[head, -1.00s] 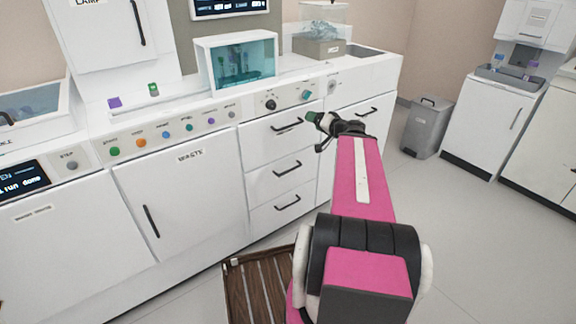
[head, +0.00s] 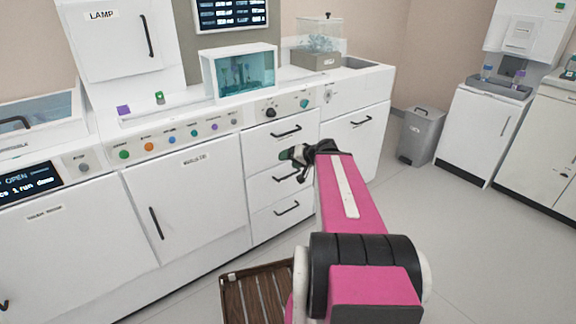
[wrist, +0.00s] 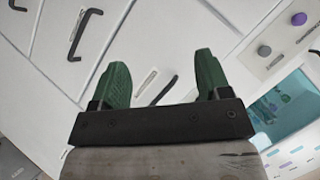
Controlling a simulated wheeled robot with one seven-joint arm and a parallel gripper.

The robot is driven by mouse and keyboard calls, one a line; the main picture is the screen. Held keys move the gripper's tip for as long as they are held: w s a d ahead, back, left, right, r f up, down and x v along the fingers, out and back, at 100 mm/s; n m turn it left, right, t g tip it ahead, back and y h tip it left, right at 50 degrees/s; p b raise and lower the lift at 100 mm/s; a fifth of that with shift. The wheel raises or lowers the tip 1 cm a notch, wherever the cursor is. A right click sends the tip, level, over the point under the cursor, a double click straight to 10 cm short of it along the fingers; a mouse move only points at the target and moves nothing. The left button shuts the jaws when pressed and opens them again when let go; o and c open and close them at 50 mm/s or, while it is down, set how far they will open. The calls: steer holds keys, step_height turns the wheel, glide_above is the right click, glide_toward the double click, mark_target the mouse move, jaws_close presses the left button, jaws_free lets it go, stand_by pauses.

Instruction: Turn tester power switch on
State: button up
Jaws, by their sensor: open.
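No readable label marks the tester power switch, so I cannot tell which control it is. A panel above the drawers in the head view has a black knob (head: 270,113) and a teal knob (head: 304,104). A row of coloured buttons (head: 172,140) runs along the panel to the left. My gripper (head: 289,153) is in front of the drawers, below the knob panel and apart from the controls. In the wrist view, my gripper (wrist: 161,66) has its two green fingers spread and nothing between them.
The white drawers (head: 283,190) have protruding black handles. A teal glass case (head: 240,73) and a clear-topped box (head: 317,62) stand on the counter. A slatted wooden platform (head: 258,285) lies on the floor. A grey bin (head: 421,133) stands right, with open floor before it.

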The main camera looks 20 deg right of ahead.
steer(key=shift+s+a+f+g, duration=0.3)
steer(key=shift+a+f, duration=0.2)
steer(key=s+a+f+n+g+h, duration=0.1)
steer(key=s+a+f+g+h, duration=0.3)
steer(key=f, duration=0.2)
steer(key=s+a+f+n+g+h, duration=0.1)
steer(key=s+a+f+g+h, duration=0.2)
steer(key=f, duration=0.4)
steer(key=shift+s+a+f+g+h, duration=0.15)
steer(key=shift+s+a+g+h, duration=0.25)
steer(key=shift+s+a+g, duration=0.3)
steer(key=shift+d, duration=0.1)
stand_by(0.7)
